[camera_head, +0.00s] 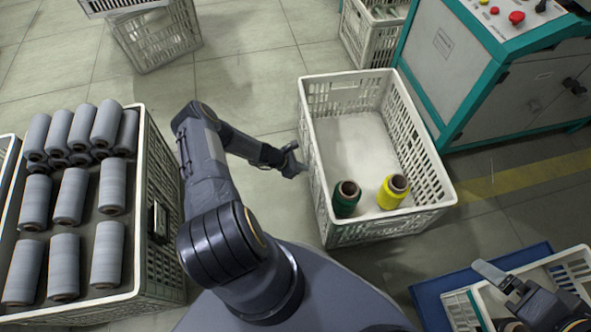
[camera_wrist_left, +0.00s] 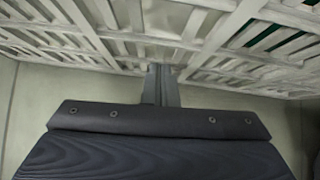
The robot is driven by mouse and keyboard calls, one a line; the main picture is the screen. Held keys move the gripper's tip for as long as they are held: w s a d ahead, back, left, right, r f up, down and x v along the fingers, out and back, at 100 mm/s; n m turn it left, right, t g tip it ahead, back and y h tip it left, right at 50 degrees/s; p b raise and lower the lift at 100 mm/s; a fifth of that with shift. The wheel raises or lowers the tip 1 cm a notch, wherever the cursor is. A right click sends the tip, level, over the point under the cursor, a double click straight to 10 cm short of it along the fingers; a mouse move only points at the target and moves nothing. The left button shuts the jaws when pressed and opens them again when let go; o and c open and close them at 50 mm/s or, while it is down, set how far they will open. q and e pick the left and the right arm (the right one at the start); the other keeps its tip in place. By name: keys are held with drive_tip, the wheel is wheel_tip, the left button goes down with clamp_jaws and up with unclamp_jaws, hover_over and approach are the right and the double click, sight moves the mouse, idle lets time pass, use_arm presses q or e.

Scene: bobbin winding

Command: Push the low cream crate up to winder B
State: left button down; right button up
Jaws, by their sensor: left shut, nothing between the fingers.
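The low cream crate (camera_head: 318,128) stands on the floor in the middle of the head view, with slatted walls. A green cone (camera_head: 346,199) and a yellow cone (camera_head: 392,191) stand inside it near its front end. My left gripper (camera_head: 303,169) is shut and empty at the crate's left wall. In the left wrist view its fingers (camera_wrist_left: 160,84) reach the slatted wall (camera_wrist_left: 210,42); contact is hard to tell. A teal and grey machine (camera_head: 520,105), likely winder B, stands right of the crate, close to its far right side. My right gripper (camera_head: 497,295) is at lower right, partly cut off.
A crate of grey bobbins (camera_head: 148,235) stands at the left. Other crates stand at the back, one (camera_head: 362,36) beside the machine. Tiled floor (camera_head: 255,65) is clear behind my left arm.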

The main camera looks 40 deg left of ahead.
use_arm(q)
drive_tip(key=w+d+b, duration=0.2)
drive_tip(key=w+d, duration=0.4)
drive_tip(key=shift+w+b, duration=0.1)
drive_tip(key=shift+b, duration=0.25)
drive_tip(key=shift+w, duration=0.15)
use_arm(e)
wheel_tip(320, 180, down, 3)
